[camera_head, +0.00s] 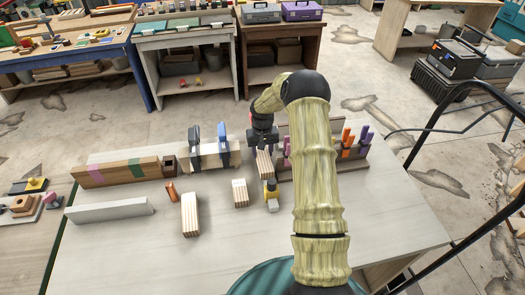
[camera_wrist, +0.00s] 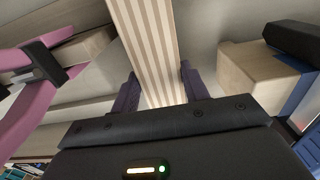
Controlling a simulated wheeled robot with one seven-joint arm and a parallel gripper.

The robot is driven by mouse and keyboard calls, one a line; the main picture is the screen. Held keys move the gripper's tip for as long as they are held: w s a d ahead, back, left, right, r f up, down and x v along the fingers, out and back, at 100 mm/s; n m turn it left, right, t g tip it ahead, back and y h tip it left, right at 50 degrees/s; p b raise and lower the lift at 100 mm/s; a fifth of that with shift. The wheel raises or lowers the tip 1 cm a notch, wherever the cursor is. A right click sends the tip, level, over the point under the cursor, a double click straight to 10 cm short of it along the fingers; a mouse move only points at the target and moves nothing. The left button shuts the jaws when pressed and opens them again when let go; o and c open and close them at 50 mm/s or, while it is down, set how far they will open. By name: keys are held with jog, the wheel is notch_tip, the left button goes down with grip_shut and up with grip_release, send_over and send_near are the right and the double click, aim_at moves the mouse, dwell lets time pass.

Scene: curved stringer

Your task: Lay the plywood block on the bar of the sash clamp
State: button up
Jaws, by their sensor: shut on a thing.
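My gripper (camera_head: 262,143) is above the back of the light workbench, right of the clamped wood. It is shut on a striped plywood block (camera_head: 264,163). In the wrist view, the block (camera_wrist: 148,45) stands between the two dark purple fingers (camera_wrist: 160,90) and runs away from them. Whether the block touches the bench is unclear. Two upright clamps, one blue-grey (camera_head: 194,146) and one blue (camera_head: 222,143), stand on a pale wood piece (camera_head: 209,158) left of my gripper. I cannot tell which part is the sash clamp's bar.
Two striped blocks (camera_head: 190,215) (camera_head: 240,193), a yellow-and-grey tool (camera_head: 271,195) and an orange item (camera_head: 171,192) stand in front. A brown board with taped bands (camera_head: 118,172) and a pale grey bar (camera_head: 108,210) lie left. A clamp rack (camera_head: 353,150) stands right. The front bench is clear.

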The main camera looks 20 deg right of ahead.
aim_at(263, 152)
jog(key=shift+f, duration=0.1)
jog(key=o, duration=1.2)
notch_tip(263, 152, up, 12)
jog(key=b, duration=0.4)
